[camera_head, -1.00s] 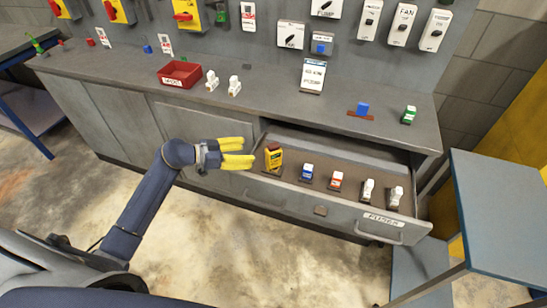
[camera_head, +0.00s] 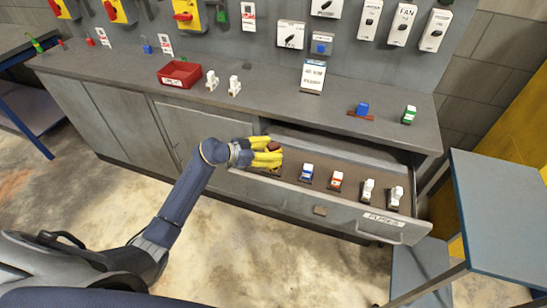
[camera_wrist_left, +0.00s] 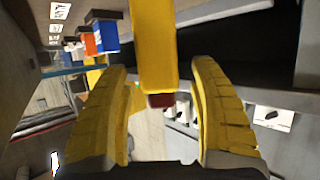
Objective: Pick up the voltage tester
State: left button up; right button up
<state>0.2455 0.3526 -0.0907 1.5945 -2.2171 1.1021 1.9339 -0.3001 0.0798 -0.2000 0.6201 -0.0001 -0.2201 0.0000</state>
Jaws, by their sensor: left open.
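The voltage tester (camera_head: 273,146) is yellow with a dark red end and stands at the left end of the open drawer (camera_head: 320,203). In the head view my left gripper's yellow fingers (camera_head: 267,159) cover most of it. In the left wrist view the tester (camera_wrist_left: 154,50) comes down from the top edge, between the two fingers of my left gripper (camera_wrist_left: 160,85). The fingers are open, with a visible gap on each side of the tester's red end. My right gripper is not in view.
In the drawer, a blue-and-white fuse (camera_head: 307,173), a red-and-white one (camera_head: 336,180) and two white ones stand in a row right of the tester. A red bin (camera_head: 180,74) and small parts sit on the countertop above. A blue table (camera_head: 500,210) stands at the right.

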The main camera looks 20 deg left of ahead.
pick_arm(q)
jog(key=shift+w+d+f, duration=0.2)
jog(key=shift+w+d, duration=0.2)
grip_shut()
dwell(0.4)
